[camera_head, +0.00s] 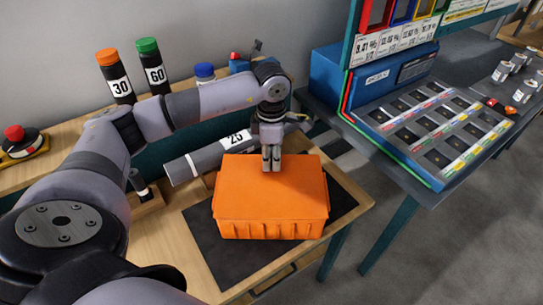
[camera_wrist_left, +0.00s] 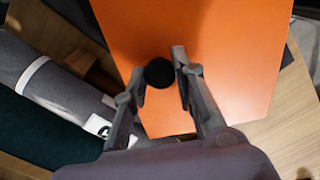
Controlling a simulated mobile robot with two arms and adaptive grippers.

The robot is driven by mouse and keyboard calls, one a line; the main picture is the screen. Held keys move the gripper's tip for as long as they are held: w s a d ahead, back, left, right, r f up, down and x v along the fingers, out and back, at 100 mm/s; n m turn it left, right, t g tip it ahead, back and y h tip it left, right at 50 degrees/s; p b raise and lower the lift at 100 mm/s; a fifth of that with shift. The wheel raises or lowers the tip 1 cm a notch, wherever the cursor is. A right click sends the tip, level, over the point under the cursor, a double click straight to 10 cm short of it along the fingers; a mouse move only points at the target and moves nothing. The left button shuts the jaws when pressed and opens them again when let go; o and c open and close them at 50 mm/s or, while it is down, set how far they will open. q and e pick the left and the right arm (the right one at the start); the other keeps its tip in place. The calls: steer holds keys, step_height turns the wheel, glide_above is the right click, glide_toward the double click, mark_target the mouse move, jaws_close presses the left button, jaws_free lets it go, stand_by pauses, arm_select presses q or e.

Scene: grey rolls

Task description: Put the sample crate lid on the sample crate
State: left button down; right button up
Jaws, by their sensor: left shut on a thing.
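The orange sample crate (camera_head: 268,230) sits on a dark mat (camera_head: 212,250) on the wooden bench. The orange sample crate lid (camera_head: 240,186) covers its top and looks level with it; I cannot tell whether it is fully seated. My left gripper (camera_head: 271,167) points straight down at the middle of the lid. In the left wrist view the orange lid (camera_wrist_left: 235,60) fills the centre, and the left gripper (camera_wrist_left: 160,75) has a black round knob (camera_wrist_left: 159,73) between its fingertips, shut on it. The crate's inside is hidden. My right gripper is not in view.
A grey roll (camera_head: 208,159) marked 25 lies just behind the crate. Bottles marked 30 (camera_head: 117,80) and 60 (camera_head: 152,70) and a red button (camera_head: 15,134) stand at the back left. A second bench with a blue-green sample board (camera_head: 425,130) stands to the right.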

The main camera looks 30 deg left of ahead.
arm_select(q)
steer(key=shift+f, duration=0.1)
stand_by(0.3)
steer(key=c, duration=1.2)
jaws_free()
steer(key=shift+c, duration=0.2)
step_height(320, 180, up, 12)
